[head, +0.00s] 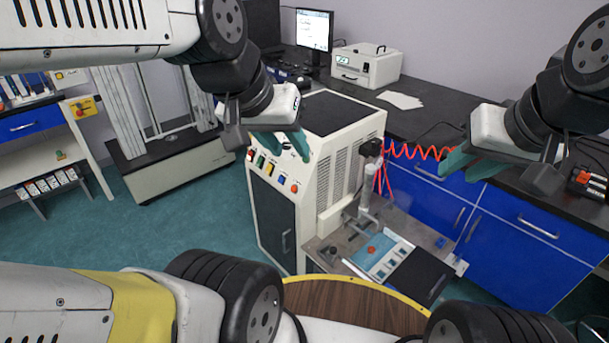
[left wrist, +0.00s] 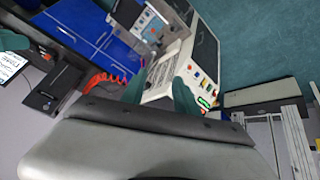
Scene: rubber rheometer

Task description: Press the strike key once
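A white machine (head: 318,165) stands in front of me, with a sloped panel of coloured keys (head: 270,172) on its front top edge. The panel also shows in the left wrist view (left wrist: 202,84). I cannot read which key is the strike key. My left gripper (head: 282,146) is just above and beside the panel, its teal fingers apart and empty. In the left wrist view its fingertips (left wrist: 160,92) frame part of the machine. My right gripper (head: 468,165) hangs over the blue cabinets at the right; nothing shows in it, and its finger gap is unclear.
A metal side table (head: 325,250) with a blue plate and a red knob (head: 371,250) adjoins the machine. A red coiled hose (head: 420,152) runs behind. A dark bench with a monitor (head: 314,30) and white box (head: 366,65) lies at the back. A tall frame stands at left.

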